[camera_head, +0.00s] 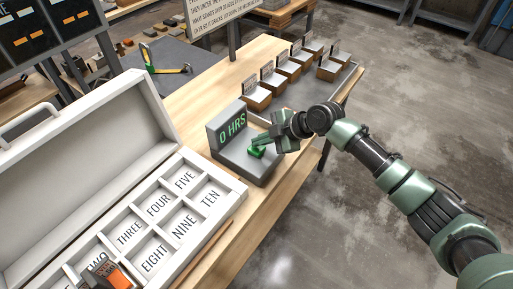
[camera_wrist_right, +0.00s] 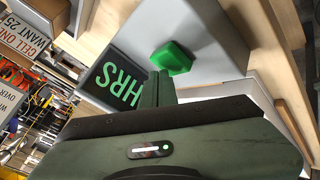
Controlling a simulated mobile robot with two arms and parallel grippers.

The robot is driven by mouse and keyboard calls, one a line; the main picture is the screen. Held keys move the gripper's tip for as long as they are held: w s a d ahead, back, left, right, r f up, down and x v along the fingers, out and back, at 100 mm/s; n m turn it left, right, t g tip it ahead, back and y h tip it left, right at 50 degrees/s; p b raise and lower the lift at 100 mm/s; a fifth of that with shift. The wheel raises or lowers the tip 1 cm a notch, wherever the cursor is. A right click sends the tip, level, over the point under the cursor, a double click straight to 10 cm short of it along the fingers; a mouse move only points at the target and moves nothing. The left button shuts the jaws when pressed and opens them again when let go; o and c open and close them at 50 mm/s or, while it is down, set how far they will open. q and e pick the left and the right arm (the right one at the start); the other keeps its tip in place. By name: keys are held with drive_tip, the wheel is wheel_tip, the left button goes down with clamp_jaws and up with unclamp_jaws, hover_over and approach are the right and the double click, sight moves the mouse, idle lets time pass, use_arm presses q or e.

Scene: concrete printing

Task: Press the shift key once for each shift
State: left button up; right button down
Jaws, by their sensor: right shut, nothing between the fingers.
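A grey device (camera_head: 238,163) with a dark display reading "0 HRS" (camera_head: 232,127) in green stands on the wooden table. A green key (camera_head: 256,152) sits on its top; it also shows in the right wrist view as a green block (camera_wrist_right: 172,57). My right gripper (camera_head: 262,146) is shut and empty, with its fingertips at the key. In the right wrist view the fingertips (camera_wrist_right: 158,82) end close beside the key; I cannot tell whether they touch it. My left gripper is not in view.
An open white case (camera_head: 228,207) with compartments labelled by number words lies at the left. An orange and grey object (camera_head: 108,273) sits in a near compartment. Several blocks with small signs (camera_head: 257,93) stand on the table's far right part.

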sight(260, 148)
drive_tip(key=shift+f+b, duration=0.55)
drive_tip(key=shift+b, duration=0.05)
idle(0.6)
drive_tip(key=shift+r, duration=0.1)
drive_tip(key=shift+r+p, duration=0.6)
drive_tip(key=shift+r, duration=0.3)
drive_tip(key=shift+r+p, duration=1.65)
drive_tip(key=shift+r, duration=0.85)
